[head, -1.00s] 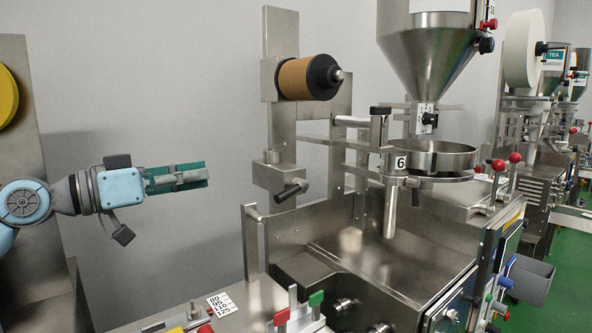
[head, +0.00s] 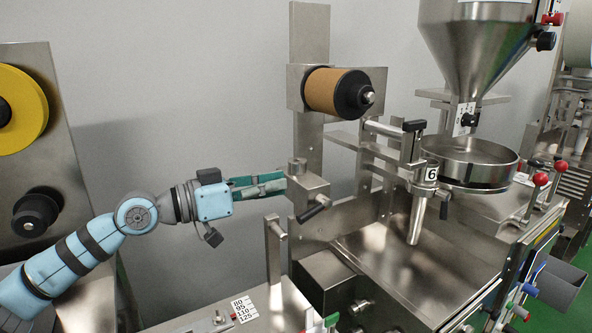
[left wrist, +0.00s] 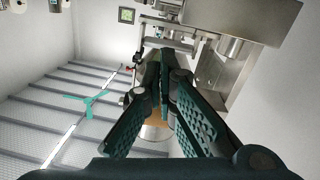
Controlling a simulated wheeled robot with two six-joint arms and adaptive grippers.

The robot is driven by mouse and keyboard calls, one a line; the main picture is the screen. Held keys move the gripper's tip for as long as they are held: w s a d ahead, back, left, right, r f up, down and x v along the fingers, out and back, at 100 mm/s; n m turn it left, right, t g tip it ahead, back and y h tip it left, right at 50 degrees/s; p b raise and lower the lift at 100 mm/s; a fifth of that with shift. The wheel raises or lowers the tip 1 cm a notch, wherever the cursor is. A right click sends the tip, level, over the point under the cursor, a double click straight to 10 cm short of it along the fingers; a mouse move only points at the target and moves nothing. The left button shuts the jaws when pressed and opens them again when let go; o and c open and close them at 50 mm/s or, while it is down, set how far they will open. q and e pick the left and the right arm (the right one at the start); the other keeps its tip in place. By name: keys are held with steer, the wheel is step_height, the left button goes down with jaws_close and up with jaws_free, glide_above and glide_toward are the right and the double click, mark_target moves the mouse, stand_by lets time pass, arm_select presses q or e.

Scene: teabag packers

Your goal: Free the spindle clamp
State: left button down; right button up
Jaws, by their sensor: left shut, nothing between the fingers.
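The brown spindle roll (head: 335,91) sits on the upright post in the head view, with a black end piece and a metal tip (head: 368,97). Below it, a metal clamp block (head: 309,188) carries a lever with a black handle (head: 315,208) pointing down-left. My left gripper (head: 282,181) is shut and empty, its fingertips just left of the block; I cannot tell whether they touch. The left wrist view shows its teal fingers (left wrist: 164,72) closed together, partly covering a brown surface behind them. My right gripper is not in view.
A metal hopper (head: 470,60) and round pan (head: 470,160) marked 6 stand at right. A panel with a yellow disc (head: 18,100) and black knob (head: 36,212) is at left. The grey wall behind is clear.

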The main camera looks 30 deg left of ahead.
mark_target(314, 210)
arm_select(q)
steer(key=w+d+f+p, duration=0.1)
steer(key=f, duration=0.1)
steer(key=w+d+f+p, duration=0.1)
steer(key=w+d+f, duration=0.1)
steer(key=shift+w+p, duration=0.1)
steer(key=shift+p, duration=0.3)
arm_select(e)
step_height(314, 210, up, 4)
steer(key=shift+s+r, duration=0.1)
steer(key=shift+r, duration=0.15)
arm_select(q)
steer(key=shift+d, duration=0.15)
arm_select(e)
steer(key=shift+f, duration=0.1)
arm_select(q)
steer(key=shift+f, duration=0.15)
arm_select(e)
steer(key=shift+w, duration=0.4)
